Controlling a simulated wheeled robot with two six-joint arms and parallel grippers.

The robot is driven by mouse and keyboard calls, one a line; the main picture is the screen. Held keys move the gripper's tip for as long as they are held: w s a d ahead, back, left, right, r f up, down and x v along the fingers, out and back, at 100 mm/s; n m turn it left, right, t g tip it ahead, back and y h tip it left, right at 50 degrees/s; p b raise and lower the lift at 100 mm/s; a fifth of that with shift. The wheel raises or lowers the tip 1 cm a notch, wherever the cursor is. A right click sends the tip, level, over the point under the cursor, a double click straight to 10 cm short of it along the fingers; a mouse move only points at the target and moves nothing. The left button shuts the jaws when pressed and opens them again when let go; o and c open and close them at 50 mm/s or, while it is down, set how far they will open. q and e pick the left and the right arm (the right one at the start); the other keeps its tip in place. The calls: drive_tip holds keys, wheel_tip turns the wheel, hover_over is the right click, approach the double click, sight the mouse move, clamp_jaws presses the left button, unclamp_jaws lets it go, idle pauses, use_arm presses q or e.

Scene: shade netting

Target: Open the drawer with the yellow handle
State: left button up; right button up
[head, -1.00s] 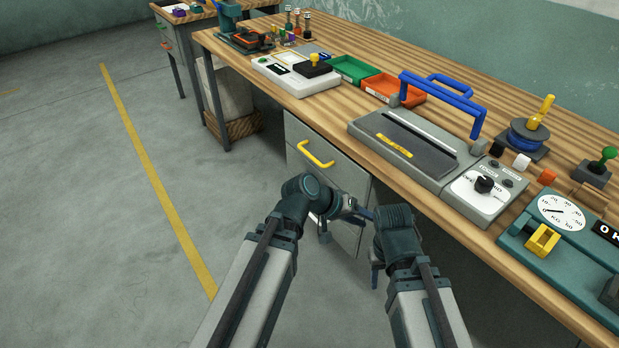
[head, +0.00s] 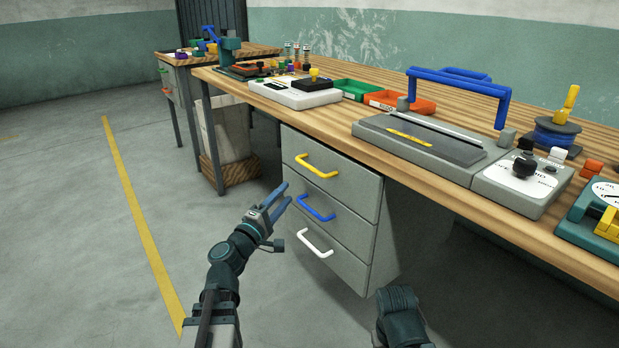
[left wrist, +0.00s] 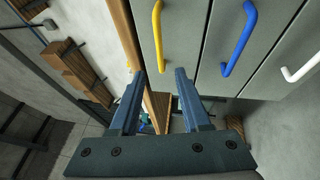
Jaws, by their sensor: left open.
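The yellow handle (head: 317,166) is on the top drawer (head: 345,180) of a grey three-drawer cabinet under the workbench. The drawer is shut. My left gripper (head: 276,199) is open and empty, in front of the cabinet, lower than the yellow handle and near the height of the blue handle. In the left wrist view the open fingers (left wrist: 156,90) point toward the cabinet side, with the yellow handle (left wrist: 158,35) just beyond them. My right arm shows at the bottom of the head view, but its fingers are hidden.
Below are a blue handle (head: 316,208) and a white handle (head: 314,243). The wooden workbench top (head: 460,190) overhangs the cabinet and carries several devices and trays. A second table (head: 170,62) stands at the back left.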

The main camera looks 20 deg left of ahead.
sight(309, 165)
use_arm(q)
drive_tip(key=p+x, duration=0.2)
drive_tip(key=x, duration=1.2)
drive_tip(key=shift+s, duration=0.1)
clamp_jaws()
idle(1.1)
